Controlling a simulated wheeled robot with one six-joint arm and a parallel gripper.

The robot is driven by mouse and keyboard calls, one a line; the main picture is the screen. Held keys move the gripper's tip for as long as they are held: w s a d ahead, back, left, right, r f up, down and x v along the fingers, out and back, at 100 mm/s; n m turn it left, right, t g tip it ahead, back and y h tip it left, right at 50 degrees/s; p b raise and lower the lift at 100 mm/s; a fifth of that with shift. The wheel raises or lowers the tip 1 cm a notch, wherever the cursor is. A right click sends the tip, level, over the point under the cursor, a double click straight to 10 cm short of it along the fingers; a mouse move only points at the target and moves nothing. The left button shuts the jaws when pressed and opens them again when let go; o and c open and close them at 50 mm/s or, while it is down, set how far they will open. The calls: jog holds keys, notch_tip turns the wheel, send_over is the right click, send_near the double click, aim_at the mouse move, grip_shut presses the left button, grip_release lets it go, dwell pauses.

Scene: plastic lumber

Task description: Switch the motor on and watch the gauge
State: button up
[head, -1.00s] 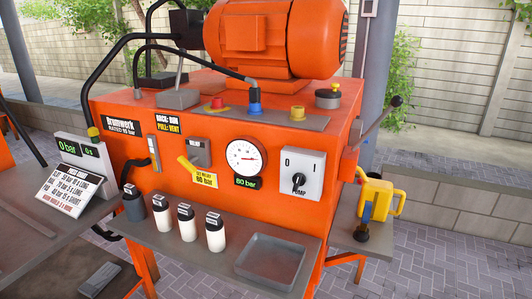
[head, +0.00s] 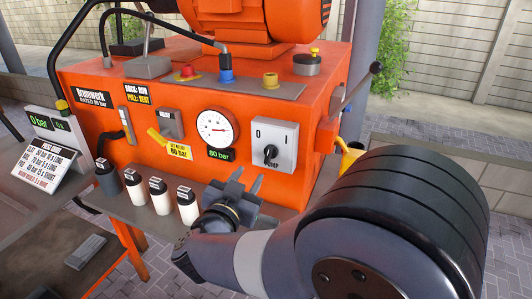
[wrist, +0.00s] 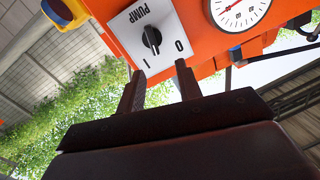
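The orange motor (head: 280,18) sits on top of the orange press cabinet. The white pump switch plate (head: 285,135) has a black knob (head: 270,153) below the marks 0 and 1; I cannot tell which mark it points to. The plate also shows upside down in the wrist view (wrist: 125,28). The round white gauge (head: 214,128) is left of the switch; its needle points right. A green display (head: 221,153) below reads 80 bar. My gripper (head: 249,178) is open and empty, in front of and below the switch. Its two fingers (wrist: 158,70) stand apart, short of the knob.
Several small bottles (head: 159,195) stand on the front shelf, left of my gripper. A yellow can (head: 350,155) is partly hidden behind my arm. A display at far left (head: 48,124) reads 0 bar, with a chart below it. A black-knobbed lever (head: 375,68) sticks out at right.

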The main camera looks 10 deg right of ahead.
aim_at(268, 153)
jog(key=shift+m+g+h, duration=0.3)
jog(key=shift+h, duration=0.2)
jog(key=x, duration=1)
jog(key=shift+w+d, duration=0.1)
jog(key=shift+d, duration=0.2)
jog(key=shift+c, duration=0.3)
grip_shut()
